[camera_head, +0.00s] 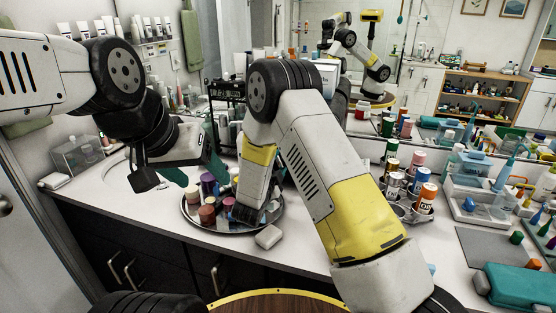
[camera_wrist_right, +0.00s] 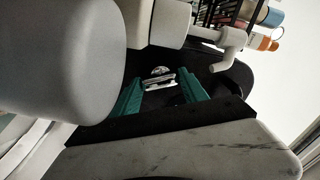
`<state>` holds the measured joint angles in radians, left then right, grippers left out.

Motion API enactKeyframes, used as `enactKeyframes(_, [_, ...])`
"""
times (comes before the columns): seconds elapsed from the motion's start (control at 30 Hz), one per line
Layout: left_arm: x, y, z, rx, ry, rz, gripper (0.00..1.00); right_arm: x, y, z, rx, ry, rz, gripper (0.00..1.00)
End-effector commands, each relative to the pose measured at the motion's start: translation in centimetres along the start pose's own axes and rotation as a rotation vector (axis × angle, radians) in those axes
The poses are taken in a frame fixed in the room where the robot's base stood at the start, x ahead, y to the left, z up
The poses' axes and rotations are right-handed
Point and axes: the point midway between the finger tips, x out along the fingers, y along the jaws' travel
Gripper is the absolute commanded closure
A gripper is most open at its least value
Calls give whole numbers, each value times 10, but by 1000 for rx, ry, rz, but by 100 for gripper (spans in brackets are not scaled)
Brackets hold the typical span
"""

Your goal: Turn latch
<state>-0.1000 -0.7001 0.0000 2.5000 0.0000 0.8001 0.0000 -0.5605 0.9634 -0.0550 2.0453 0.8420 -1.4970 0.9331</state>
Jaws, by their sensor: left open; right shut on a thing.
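My left gripper (camera_head: 196,172) is open and empty in the head view. Its two teal fingers are spread above the counter, just behind the round tray (camera_head: 187,218). My right arm bends down over the tray, and its fingers are hidden in the head view. In the right wrist view, the teal fingers of my right gripper (camera_wrist_right: 161,85) reach to either side of a small shiny metal piece (camera_wrist_right: 160,78). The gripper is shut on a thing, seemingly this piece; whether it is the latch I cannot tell. A pale bent handle-like part (camera_wrist_right: 228,48) stands to its right.
Several jars and bottles crowd the tray, including a purple jar (camera_head: 208,182). A white block (camera_head: 268,237) lies at its front right. Spray cans (camera_head: 427,198) stand right of my right arm. A teal case (camera_head: 520,288) lies at the lower right. A clear box (camera_head: 77,155) stands far left.

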Motion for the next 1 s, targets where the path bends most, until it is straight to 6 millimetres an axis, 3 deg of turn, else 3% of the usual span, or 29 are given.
enactKeyframes(0.27, [0, 0, 0, 0, 0, 0, 34, 0, 0, 0, -174, 0, -2, 90])
enactKeyframes(1.0, [0, 0, 0, 0, 0, 0, 34, -1, 0, 0, -860, -2, 0, 90])
